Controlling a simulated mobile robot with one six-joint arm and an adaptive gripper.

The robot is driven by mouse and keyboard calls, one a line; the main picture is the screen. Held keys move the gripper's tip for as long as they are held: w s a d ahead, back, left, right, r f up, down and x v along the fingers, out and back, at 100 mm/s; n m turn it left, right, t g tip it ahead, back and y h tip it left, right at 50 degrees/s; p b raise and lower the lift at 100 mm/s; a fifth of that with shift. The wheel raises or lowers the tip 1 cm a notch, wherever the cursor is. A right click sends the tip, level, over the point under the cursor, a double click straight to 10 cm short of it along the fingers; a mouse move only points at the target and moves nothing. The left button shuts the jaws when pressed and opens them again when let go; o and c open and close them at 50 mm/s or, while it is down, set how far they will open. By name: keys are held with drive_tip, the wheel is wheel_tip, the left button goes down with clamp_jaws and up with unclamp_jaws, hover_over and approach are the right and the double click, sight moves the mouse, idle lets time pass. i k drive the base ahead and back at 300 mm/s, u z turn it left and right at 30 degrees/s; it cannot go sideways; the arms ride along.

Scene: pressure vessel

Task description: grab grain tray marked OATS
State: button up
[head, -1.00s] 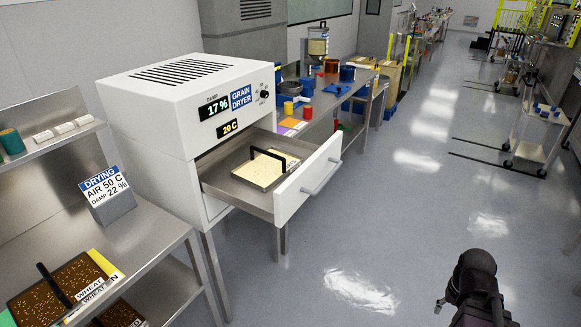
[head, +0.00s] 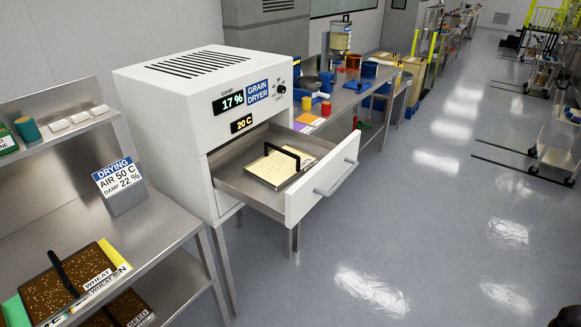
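No tray with a readable OATS label shows. A metal tray of pale grain (head: 270,170) with a black handle sits in the open drawer (head: 238,187) of the white grain dryer (head: 205,95); its label is too small to read. A dark tray marked WHEAT (head: 88,266) with a black handle stands on the steel bench at the lower left. A second dark tray (head: 122,310), its label partly legible as SEED, is on the shelf below. My gripper is not clearly in view; only a dark part of my arm shows at the lower right corner.
The dryer reads 17 % damp and 20 C. A drying sign (head: 119,186) on the steel bench (head: 150,230) says AIR 50 C, DAMP 22 %. The open drawer juts into the aisle.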

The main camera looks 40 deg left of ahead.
sight(276, 169)
drive_tip(key=z, duration=0.1)
drive_tip(key=k, duration=1.55)
drive_tip(key=u, duration=1.1)
drive_tip(key=i, duration=0.95)
drive_tip(key=z, duration=0.1)
